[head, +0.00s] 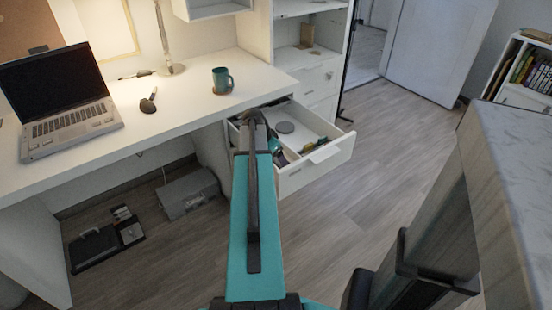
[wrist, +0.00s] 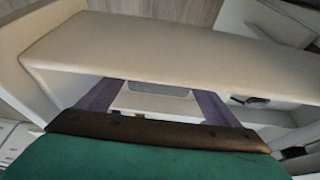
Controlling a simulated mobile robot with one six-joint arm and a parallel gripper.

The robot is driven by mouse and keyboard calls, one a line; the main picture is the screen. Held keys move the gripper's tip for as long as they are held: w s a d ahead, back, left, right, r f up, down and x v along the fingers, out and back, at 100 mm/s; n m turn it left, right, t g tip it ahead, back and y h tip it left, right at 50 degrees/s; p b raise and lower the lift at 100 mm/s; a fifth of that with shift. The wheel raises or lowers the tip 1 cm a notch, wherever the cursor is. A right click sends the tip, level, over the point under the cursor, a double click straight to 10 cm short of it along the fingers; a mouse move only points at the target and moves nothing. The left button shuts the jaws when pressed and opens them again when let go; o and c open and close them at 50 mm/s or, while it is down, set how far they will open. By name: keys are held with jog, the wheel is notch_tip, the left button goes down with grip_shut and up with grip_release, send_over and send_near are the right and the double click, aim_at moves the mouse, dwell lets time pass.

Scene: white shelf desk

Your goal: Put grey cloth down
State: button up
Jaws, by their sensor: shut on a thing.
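My gripper (wrist: 158,92) shows two purple fingers in the wrist view, reaching under a cream board whose edge hides their tips. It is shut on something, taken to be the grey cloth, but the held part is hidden. A small grey patch shows between the fingers; I cannot tell whether it is cloth. In the head view my teal arm covers most of the gripper, which is by the left side of the open white drawer (head: 318,166).
A laptop (head: 62,100), a teal mug (head: 222,80) and a lamp stand on the white desk (head: 168,113). A grey box (head: 187,193) and a black case (head: 93,246) are on the floor below. Open floor lies right of the drawer.

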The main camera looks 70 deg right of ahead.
jog(key=o, duration=1)
jog(key=p+v, duration=0.1)
jog(key=v, duration=1.1)
